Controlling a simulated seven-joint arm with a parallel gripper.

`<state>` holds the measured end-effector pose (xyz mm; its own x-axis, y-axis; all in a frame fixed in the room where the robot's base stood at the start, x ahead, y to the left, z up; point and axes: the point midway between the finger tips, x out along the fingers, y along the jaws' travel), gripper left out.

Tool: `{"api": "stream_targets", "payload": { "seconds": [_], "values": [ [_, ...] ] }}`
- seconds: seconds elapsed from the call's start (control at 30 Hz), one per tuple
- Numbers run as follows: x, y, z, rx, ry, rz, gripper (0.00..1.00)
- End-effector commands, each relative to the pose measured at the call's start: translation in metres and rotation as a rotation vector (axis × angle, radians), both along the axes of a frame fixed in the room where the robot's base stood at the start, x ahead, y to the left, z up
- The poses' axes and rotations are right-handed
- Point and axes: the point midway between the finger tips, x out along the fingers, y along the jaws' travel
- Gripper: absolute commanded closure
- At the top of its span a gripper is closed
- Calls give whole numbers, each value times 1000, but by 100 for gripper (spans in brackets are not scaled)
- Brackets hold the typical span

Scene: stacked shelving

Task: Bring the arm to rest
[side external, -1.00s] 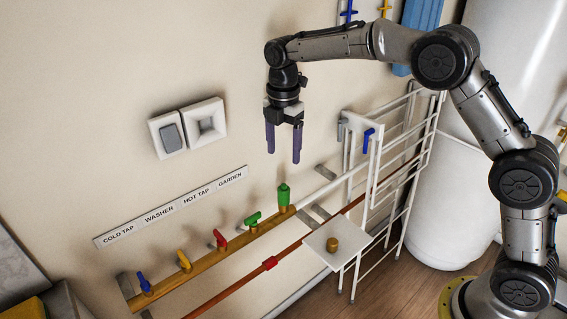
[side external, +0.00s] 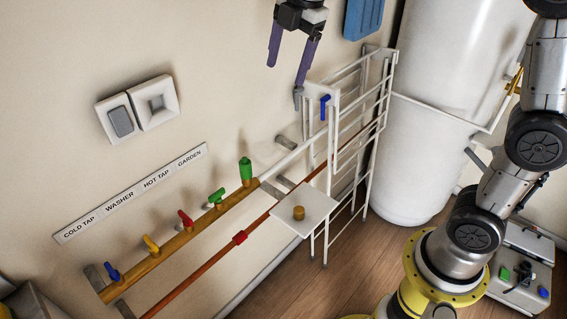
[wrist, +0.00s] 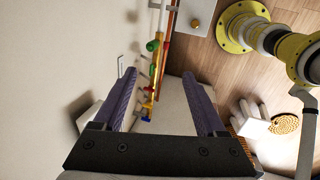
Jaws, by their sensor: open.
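My gripper (side external: 288,70) hangs at the top of the side external view with its two purple fingers pointing down, apart and empty. It is in front of the wall, above the white wire rack (side external: 376,110) and the pipe with taps. The wrist view shows my gripper (wrist: 161,77) with a wide gap between the fingers and nothing held. My upper arm links above the gripper are out of the side external frame.
A brass pipe (side external: 224,207) carries several coloured taps below a label strip (side external: 130,194). A white plate (side external: 283,213) with a brass knob projects beside the rack. A white tank (side external: 425,130) stands behind. Wooden floor (side external: 345,265) is partly clear.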

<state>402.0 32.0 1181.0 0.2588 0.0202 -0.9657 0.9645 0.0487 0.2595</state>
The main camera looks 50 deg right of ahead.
Motion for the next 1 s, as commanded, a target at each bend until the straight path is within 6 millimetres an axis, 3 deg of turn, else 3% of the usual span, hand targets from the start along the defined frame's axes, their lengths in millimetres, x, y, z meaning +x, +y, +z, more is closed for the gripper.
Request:
{"api": "stream_targets", "payload": {
  "seconds": [0.1, 0.27, 0.37, 0.53, 0.73, 1.0],
  "values": [
    [-53, -12, 18, 48, -67, -162, 26],
    [-122, -23, 16, 144, -141, -432, 26],
    [-163, -27, 1, 224, -177, -630, 26],
    [-219, -32, -44, 382, -205, -1000, 26],
    [-242, -32, -90, 506, -161, -1356, 26],
    [-238, -32, -89, 584, -161, -1516, 26]
  ]
}}
